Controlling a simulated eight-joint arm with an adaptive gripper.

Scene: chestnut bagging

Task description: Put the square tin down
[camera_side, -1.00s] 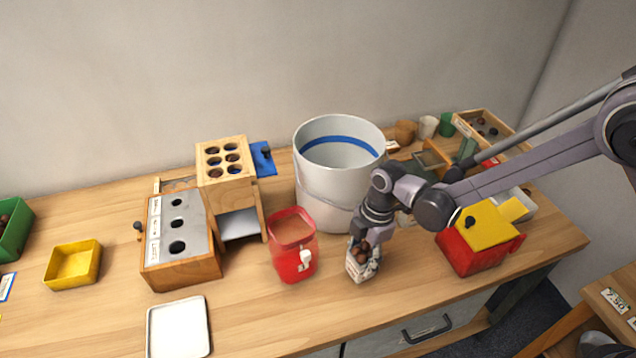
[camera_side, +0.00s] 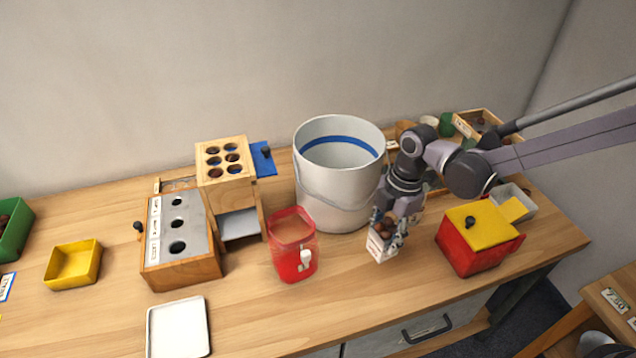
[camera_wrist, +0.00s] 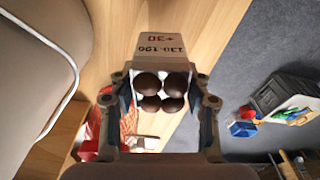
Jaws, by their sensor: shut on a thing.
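The square tin (camera_side: 381,247) is small and whitish, with several brown chestnuts inside. My gripper (camera_side: 396,224) is shut on it, with the fingers on two opposite sides. In the side view the tin hangs slightly tilted in front of the white bucket; whether its base touches the bench I cannot tell.
The red container (camera_side: 292,258) stands left of the tin, the white bucket (camera_side: 340,185) behind it. The red box with a yellow lid (camera_side: 478,250) stands to the right. A white tray (camera_side: 178,328) lies at front left. Bare bench lies in front of the tin.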

